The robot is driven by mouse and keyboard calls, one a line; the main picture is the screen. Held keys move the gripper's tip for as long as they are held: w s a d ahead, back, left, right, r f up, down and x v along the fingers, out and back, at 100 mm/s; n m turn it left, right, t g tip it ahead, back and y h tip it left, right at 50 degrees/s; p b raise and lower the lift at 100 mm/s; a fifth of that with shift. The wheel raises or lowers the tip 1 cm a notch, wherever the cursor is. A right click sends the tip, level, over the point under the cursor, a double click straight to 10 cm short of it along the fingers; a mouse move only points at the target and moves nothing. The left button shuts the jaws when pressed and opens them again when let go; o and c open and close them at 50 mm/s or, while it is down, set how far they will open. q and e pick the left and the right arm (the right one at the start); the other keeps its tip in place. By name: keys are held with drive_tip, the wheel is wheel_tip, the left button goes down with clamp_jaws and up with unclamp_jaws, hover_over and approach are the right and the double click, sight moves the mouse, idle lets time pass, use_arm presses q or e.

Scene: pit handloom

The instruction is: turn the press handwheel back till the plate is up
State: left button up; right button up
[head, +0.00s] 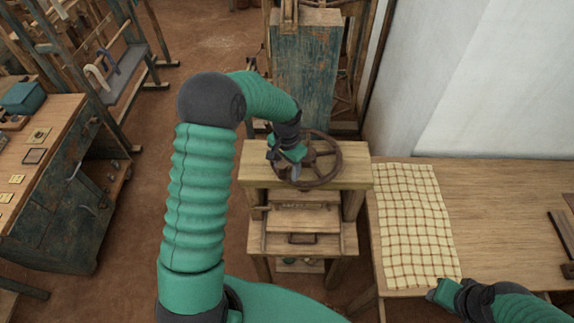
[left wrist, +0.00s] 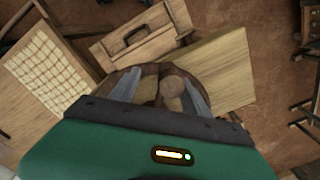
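The press handwheel (head: 328,177) is a dark brown spoked wheel lying flat on top of the wooden press (head: 350,176). It also shows in the left wrist view (left wrist: 150,72), partly hidden by my gripper. My left gripper (head: 290,163) is over the left part of the wheel, pointing down. In the left wrist view its two fingers (left wrist: 160,86) stand apart, with a round brown knob (left wrist: 172,92) between them. I cannot tell whether they touch it. A wooden board (head: 303,218) shows below the press top; its exact height is unclear. My right gripper (head: 441,292) is at the lower right, its fingers not clear.
A checked cloth (head: 415,225) lies on the wooden table (head: 500,210) right of the press. A worn blue-green bench (head: 60,225) with small items stands at the left. A tall blue-green post (head: 305,70) rises behind the press. Bare floor (head: 205,40) lies between.

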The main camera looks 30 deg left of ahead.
use_arm(q)
drive_tip(key=shift+s+a+f, duration=0.1)
drive_tip(key=shift+s+f, duration=0.05)
drive_tip(key=shift+f, duration=0.15)
drive_tip(key=a, duration=0.3)
drive_tip(key=shift+a+f, duration=0.1)
drive_tip(key=shift+f, duration=0.3)
drive_tip(key=shift+c, duration=2.6)
drive_tip(key=shift+d, duration=0.25)
drive_tip(key=shift+c, duration=1.1)
drive_tip(key=shift+d+r, duration=0.2)
drive_tip(key=shift+d, duration=0.4)
clamp_jaws()
drive_tip(key=shift+d+r, duration=0.1)
drive_tip(key=shift+d, duration=0.1)
drive_tip(key=shift+a, duration=0.55)
use_arm(e)
drive_tip(key=shift+s+a+r, duration=0.1)
drive_tip(key=shift+a+r, duration=0.05)
drive_tip(key=shift+a, duration=0.5)
drive_tip(key=shift+a+r, duration=0.1)
drive_tip(key=shift+a, duration=0.5)
use_arm(q)
drive_tip(key=shift+d, duration=0.15)
